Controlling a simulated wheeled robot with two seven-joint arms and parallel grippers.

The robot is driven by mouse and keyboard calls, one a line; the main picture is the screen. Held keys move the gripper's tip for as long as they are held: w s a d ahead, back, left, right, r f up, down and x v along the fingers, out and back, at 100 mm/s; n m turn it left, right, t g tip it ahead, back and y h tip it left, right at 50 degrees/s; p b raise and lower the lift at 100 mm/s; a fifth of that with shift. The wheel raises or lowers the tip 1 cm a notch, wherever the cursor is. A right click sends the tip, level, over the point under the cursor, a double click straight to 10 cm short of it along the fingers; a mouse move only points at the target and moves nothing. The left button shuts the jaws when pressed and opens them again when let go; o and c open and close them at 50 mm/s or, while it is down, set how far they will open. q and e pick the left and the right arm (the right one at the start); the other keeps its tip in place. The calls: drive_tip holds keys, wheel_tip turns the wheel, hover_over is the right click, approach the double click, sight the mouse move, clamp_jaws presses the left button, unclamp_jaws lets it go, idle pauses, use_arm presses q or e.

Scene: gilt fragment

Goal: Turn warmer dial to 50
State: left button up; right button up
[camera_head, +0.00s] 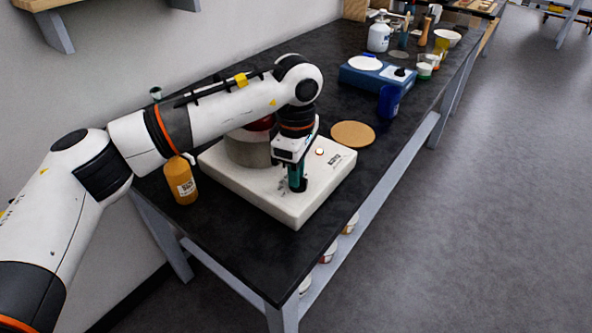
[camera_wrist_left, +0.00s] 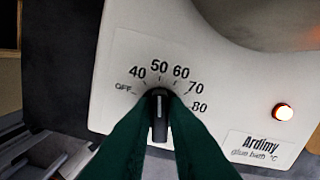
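The warmer (camera_head: 318,193) is a white box on the dark bench, with a round pot (camera_head: 246,150) in its top; in the left wrist view its panel (camera_wrist_left: 118,62) reads "Ardimy glue bath °C". The black dial (camera_wrist_left: 159,112) has a pale pointer line that stands upright, lined up with about 50 on the OFF-to-80 scale. My left gripper (camera_head: 297,188) points down over the panel. In the left wrist view its green fingers (camera_wrist_left: 160,98) sit close on both sides of the dial and appear shut on it. My right gripper is not in view.
An orange indicator lamp (camera_wrist_left: 283,112) glows on the panel. An orange bottle (camera_head: 181,181) stands left of the warmer. A round cork-coloured mat (camera_head: 353,134), a blue cup (camera_head: 389,101) and a blue device (camera_head: 362,78) are farther back. The bench's near end is clear.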

use_arm(q)
drive_tip(key=o, duration=0.3)
drive_tip(key=shift+o, duration=0.2)
wheel_tip(320, 180, up, 12)
drive_tip(key=shift+b, duration=0.35)
